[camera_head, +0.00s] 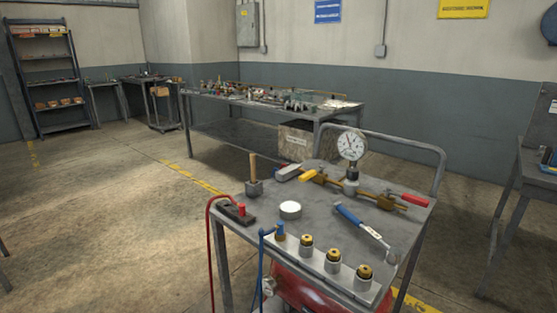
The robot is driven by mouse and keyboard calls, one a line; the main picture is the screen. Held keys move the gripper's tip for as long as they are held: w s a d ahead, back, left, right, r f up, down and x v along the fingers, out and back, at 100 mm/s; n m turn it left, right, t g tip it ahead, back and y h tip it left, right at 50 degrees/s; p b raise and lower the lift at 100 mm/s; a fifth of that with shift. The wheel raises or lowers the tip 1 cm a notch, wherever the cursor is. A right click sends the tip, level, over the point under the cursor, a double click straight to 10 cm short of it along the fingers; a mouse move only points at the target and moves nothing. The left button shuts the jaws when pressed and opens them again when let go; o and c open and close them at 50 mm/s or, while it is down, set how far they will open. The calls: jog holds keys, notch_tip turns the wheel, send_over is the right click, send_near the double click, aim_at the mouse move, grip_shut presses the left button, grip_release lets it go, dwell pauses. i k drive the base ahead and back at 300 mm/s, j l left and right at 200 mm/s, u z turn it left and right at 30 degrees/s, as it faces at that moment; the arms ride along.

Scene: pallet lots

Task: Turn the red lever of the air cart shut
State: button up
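The air cart (228,231) stands in the lower middle of the head view, a grey metal cart with a push handle on its far side. A brass pipe (372,197) runs across its far part, with a round white pressure gauge (352,146) upright on it. The red lever (415,200) is at the pipe's right end, near the cart's right edge, and looks roughly in line with the pipe. A yellow lever (308,175) is at the pipe's left end. My gripper is not in view.
On the cart lie a blue-handled tool (350,215), a white round lid (290,210), a wooden-handled mallet (253,187) and a strip with several brass fittings (333,255). Red and blue hoses hang at the front left. Open floor (110,220) lies left; a workbench (525,185) stands right.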

aim_at(425, 204)
jog(key=i+l+z, duration=0.2)
jog(key=i+z, duration=0.65)
jog(key=k+l, duration=0.05)
jog(key=k, duration=0.05)
